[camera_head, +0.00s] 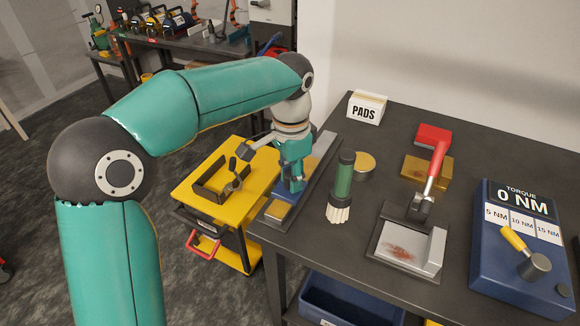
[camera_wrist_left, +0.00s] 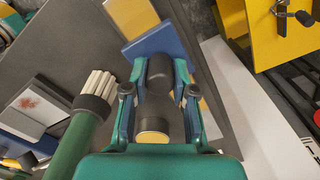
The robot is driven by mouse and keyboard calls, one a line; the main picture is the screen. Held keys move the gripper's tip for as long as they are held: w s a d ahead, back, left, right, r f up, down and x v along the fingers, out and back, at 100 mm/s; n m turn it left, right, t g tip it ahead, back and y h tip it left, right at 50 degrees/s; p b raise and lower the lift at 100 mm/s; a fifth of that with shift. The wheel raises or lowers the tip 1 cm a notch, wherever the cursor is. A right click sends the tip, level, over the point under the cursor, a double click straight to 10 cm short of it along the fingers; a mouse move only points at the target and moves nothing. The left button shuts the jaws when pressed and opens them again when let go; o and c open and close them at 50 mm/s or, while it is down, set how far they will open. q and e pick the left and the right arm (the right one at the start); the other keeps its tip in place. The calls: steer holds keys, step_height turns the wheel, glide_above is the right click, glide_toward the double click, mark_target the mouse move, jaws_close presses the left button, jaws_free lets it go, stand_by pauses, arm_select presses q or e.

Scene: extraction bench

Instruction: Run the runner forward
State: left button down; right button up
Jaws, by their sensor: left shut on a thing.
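In the left wrist view, the gripper (camera_wrist_left: 158,95) is shut on a dark rounded knob (camera_wrist_left: 160,72) above a blue plate (camera_wrist_left: 168,42). A brass-coloured round end (camera_wrist_left: 153,136) also shows between the fingers. The fingers hide part of the runner in the head view. My right gripper is in neither view.
A green-handled brush (camera_head: 343,178) stands just right of the rail, close to my gripper. A yellow cart (camera_head: 190,180) stands left of the bench. A PADS box (camera_head: 366,107), a red-handled press (camera_head: 432,165) and a blue torque unit (camera_head: 500,260) are farther right.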

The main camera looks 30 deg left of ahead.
arm_select(q)
steer(key=shift+s+a+b, duration=0.1)
steer(key=shift+s+b, duration=0.4)
steer(key=shift+s, duration=1.35)
steer(key=shift+f, duration=0.1)
steer(key=c, duration=0.9)
jaws_free()
steer(key=shift+s, duration=0.2)
steer(key=shift+w, duration=0.1)
steer(key=shift+r, duration=6)
